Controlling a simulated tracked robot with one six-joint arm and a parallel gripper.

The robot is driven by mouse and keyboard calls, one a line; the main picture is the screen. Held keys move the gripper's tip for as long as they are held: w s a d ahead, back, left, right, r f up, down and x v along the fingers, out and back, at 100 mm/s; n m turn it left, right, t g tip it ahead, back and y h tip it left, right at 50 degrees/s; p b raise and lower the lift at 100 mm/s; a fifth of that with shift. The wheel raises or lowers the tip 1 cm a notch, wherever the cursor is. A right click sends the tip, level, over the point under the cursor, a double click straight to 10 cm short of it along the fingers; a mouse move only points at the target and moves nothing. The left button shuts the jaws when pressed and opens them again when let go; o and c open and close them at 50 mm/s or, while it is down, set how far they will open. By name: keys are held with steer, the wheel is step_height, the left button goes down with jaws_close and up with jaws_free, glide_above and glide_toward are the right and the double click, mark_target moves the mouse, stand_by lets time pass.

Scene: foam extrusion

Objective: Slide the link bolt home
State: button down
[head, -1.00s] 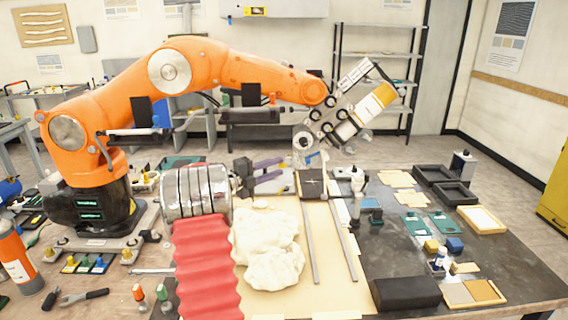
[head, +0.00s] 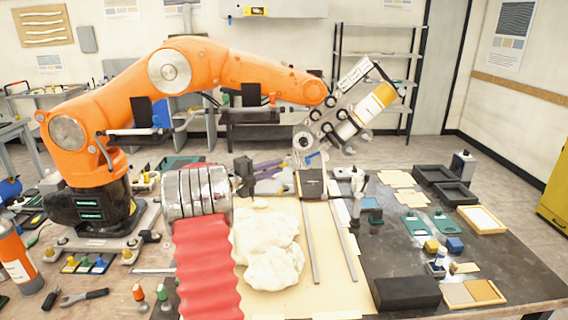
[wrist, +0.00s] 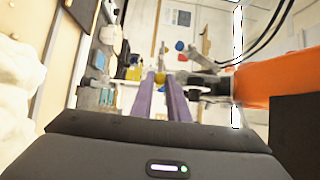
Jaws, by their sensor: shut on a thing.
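My gripper (head: 286,166) shows in the head view as two purple fingers reaching right from a dark body, behind the white foam. The fingers also show in the wrist view (wrist: 160,82), close together and reaching away from the camera. A small yellow piece (wrist: 159,77) shows between their tips. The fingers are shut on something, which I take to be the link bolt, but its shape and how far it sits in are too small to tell. In the head view a small blue part (head: 313,156) lies just right of the fingertips, near a dark block (head: 311,183).
A large orange arm (head: 225,62) with a tool (head: 355,112) reaches over the bench. A metal drum (head: 197,192), a red wavy sheet (head: 207,265) and white foam (head: 270,245) lie left and in front. Trays (head: 482,220) stand on the right.

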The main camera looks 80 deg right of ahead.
steer(key=shift+w+d+f, duration=0.1)
steer(key=shift+w+d, duration=0.05)
steer(key=shift+d, duration=0.45)
steer(key=shift+w+d, duration=0.1)
steer(key=shift+d, duration=0.25)
steer(key=shift+w+d, duration=0.1)
steer(key=shift+d, duration=0.2)
steer(key=c, duration=1.6)
jaws_free()
steer(key=shift+w, duration=0.15)
steer(key=shift+w+a, duration=0.2)
steer(key=shift+w, duration=0.55)
steer(key=shift+w+a, duration=0.15)
steer(key=shift+w, duration=0.65)
steer(key=shift+w+a, duration=0.2)
steer(key=shift+w, duration=0.55)
